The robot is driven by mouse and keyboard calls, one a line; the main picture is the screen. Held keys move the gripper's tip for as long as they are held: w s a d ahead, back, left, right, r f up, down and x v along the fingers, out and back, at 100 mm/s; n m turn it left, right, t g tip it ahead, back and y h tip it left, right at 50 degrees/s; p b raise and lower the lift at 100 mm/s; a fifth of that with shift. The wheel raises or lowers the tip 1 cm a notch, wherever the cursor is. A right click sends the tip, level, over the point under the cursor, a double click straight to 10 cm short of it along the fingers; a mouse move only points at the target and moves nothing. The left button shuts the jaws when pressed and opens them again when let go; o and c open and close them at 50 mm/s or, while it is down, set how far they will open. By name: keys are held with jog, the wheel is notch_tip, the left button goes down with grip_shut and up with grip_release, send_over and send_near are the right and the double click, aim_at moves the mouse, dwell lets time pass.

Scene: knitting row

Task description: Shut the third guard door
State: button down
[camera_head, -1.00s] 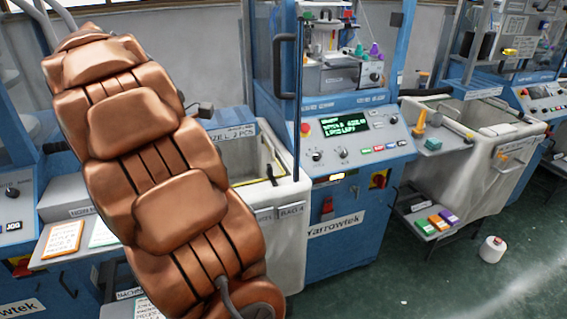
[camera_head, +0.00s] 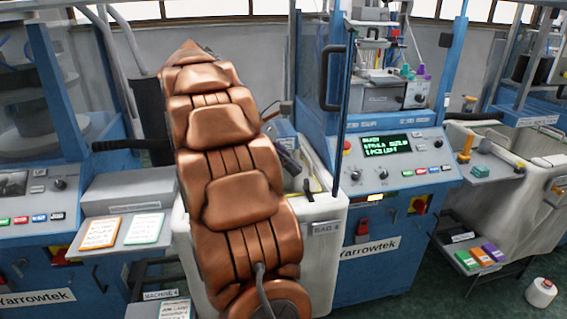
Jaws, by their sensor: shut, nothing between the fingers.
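A glazed guard door (camera_head: 308,70) with a blue frame and dark upright handle (camera_head: 325,78) stands swung open on the left side of the middle blue knitting machine (camera_head: 385,150). Its dark free edge reaches out over the white bin marked BAG 4. The machine's opening to its right is uncovered. I cannot tell from any marking whether this is the third door. My copper-coloured padded arm rises in front, left of the door, and appears apart from it. My gripper cannot be made out beyond the arm, which hides part of the bin and machine.
The white bin (camera_head: 324,238) stands below the door. Another machine (camera_head: 40,200) is at left, with a dark bar (camera_head: 130,145) beside the arm. A shelf at right holds coloured boxes (camera_head: 480,255). A white spool (camera_head: 541,292) lies on the green floor.

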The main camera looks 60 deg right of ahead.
jog(key=s+d+f+p, duration=0.2)
jog(key=s+f, duration=0.1)
jog(key=s, duration=0.4)
jog(key=shift+d+f+p, duration=0.25)
jog(key=shift+d+p, duration=0.05)
jog(key=shift+p, duration=0.05)
